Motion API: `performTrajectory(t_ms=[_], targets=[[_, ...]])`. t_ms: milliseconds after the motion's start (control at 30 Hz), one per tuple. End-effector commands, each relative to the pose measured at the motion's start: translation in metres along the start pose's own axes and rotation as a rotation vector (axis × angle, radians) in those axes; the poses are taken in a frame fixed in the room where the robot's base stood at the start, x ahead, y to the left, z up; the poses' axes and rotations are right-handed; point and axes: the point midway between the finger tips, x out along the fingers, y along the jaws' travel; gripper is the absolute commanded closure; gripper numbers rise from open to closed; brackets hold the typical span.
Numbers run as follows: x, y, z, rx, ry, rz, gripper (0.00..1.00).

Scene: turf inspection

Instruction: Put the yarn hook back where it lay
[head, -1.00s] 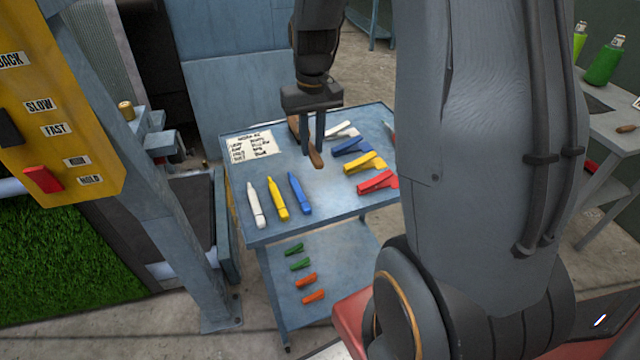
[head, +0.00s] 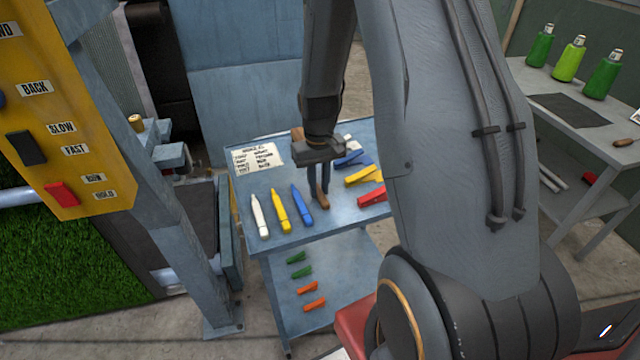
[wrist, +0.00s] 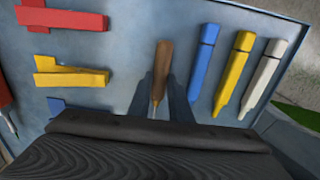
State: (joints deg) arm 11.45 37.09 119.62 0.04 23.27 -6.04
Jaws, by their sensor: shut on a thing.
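The yarn hook (head: 322,202) shows its brown wooden handle between my gripper's fingers, above the blue table top. My gripper (head: 318,188) is shut on it, pointing down between the blue marker and the clamps. In the wrist view the handle (wrist: 163,62) sticks out beyond the fingertips (wrist: 161,92), and a thin metal part runs back between the fingers. The rest of the hook is hidden by my gripper. I cannot tell whether the handle touches the table (head: 280,234).
White (head: 260,216), yellow (head: 280,211) and blue (head: 302,205) markers lie left of my gripper. Red (head: 372,197), yellow (head: 364,175) and blue (head: 354,159) clamps lie to its right. A printed sheet (head: 257,158) lies at the back left. Small clips (head: 302,272) lie on the lower shelf.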

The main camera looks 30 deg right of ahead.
Motion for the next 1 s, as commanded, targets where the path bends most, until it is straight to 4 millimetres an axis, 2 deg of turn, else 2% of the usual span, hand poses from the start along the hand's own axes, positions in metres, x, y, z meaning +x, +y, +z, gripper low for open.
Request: performTrajectory(t_ms=[333,367,467,767,1000], targets=[[0.003,0.0,0.0,0.0,0.0,0.0,1.0],[0.003,0.0,0.0,0.0,0.0,0.0,0.8],[0.003,0.0,0.0,0.0,0.0,0.0,0.63],[0.002,0.0,0.0,0.0,0.0,0.0,0.63],[-0.015,0.0,-0.002,0.0,0.004,0.0,0.63]])
